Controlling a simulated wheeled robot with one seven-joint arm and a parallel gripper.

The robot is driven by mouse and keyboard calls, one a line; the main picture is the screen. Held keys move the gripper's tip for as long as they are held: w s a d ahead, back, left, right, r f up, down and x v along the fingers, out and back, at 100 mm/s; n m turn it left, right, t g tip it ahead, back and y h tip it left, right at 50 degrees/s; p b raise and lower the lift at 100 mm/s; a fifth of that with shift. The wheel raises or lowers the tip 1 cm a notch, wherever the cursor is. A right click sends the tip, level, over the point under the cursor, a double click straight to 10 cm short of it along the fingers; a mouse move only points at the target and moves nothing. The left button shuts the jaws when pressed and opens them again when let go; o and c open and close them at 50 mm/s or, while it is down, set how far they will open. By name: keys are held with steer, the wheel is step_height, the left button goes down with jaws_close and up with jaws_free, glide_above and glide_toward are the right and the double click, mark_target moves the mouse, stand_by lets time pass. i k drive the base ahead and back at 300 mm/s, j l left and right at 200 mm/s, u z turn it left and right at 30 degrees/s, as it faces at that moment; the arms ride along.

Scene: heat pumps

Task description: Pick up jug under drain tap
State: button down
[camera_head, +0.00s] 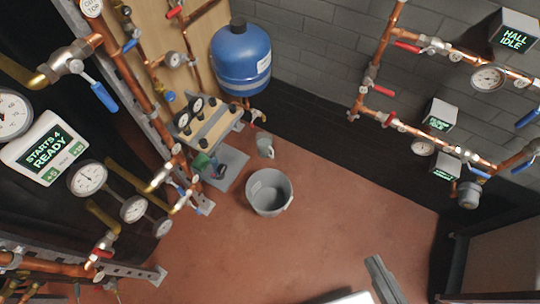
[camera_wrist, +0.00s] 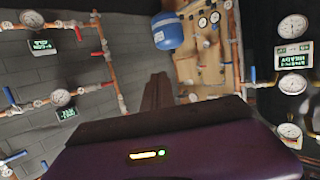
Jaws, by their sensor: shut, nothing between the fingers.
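A small grey jug (camera_head: 265,146) with a handle stands on the red-brown floor near the back wall in the head view. It is just below the blue tank (camera_head: 241,59) and the small drain tap (camera_head: 254,116) beneath it. I cannot tell whether it is exactly under the tap. My gripper (camera_wrist: 158,84) shows in the wrist view as dark fingers close together, shut and empty. It points toward the wall and the blue tank (camera_wrist: 167,31), well away from the jug. The jug cannot be made out in the wrist view.
A grey bucket (camera_head: 270,193) stands on the floor in front of the jug. A pump unit with gauges (camera_head: 208,124) stands left of it. Copper pipes with valves (camera_head: 405,132) line the right wall. The floor (camera_head: 345,220) right of the bucket is clear.

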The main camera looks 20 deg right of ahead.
mark_target(264, 140)
steer(key=i+l, duration=0.1)
steer(key=i, duration=0.65)
steer(key=i+l, duration=0.1)
steer(key=i, duration=0.65)
